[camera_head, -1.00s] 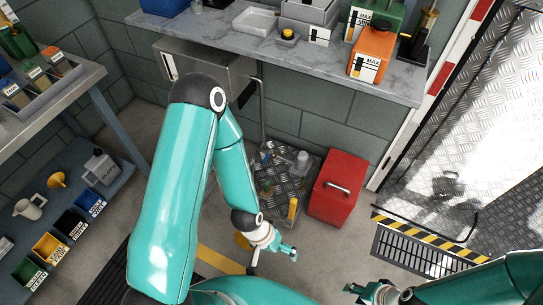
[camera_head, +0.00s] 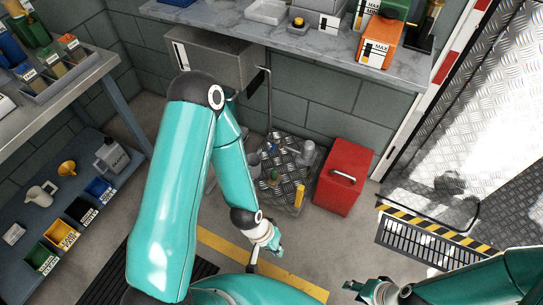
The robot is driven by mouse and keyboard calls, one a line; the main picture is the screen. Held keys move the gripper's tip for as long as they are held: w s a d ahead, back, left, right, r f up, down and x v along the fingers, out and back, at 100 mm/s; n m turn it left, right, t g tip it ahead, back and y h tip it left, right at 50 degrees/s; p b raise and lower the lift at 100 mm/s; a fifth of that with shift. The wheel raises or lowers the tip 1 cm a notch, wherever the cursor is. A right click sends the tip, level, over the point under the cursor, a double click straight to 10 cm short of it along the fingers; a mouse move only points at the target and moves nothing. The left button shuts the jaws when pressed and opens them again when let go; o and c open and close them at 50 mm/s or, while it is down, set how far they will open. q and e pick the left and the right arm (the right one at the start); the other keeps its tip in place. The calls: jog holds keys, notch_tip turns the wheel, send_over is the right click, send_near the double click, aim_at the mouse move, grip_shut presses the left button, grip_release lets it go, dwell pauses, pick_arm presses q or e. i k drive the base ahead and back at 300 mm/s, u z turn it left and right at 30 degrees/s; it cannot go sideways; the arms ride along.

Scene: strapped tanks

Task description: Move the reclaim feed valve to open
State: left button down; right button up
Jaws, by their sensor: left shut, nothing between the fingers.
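I cannot pick out the reclaim feed valve or any strapped tank in this view. My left gripper (camera_head: 275,243) is shut and empty, low over the floor in front of the tread-plate platform (camera_head: 288,205). My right gripper (camera_head: 353,287) is at the lower right, over bare floor. Its fingers are too small and dark to tell whether they are open or shut. Neither gripper visibly touches anything. My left arm hides part of the wall and floor behind it.
A red box (camera_head: 343,178) stands right of the platform, which carries several small items. A grey cabinet (camera_head: 220,62) hangs below the marble counter (camera_head: 270,38). Shelves (camera_head: 60,185) stand at left. A striped edge (camera_head: 435,229) borders a floor grate. The floor between the grippers is clear.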

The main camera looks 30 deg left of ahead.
aim_at(274, 147)
jog(key=k, duration=1.05)
jog(key=u, duration=0.5)
jog(key=i, duration=2.3)
jog(key=z, duration=0.5)
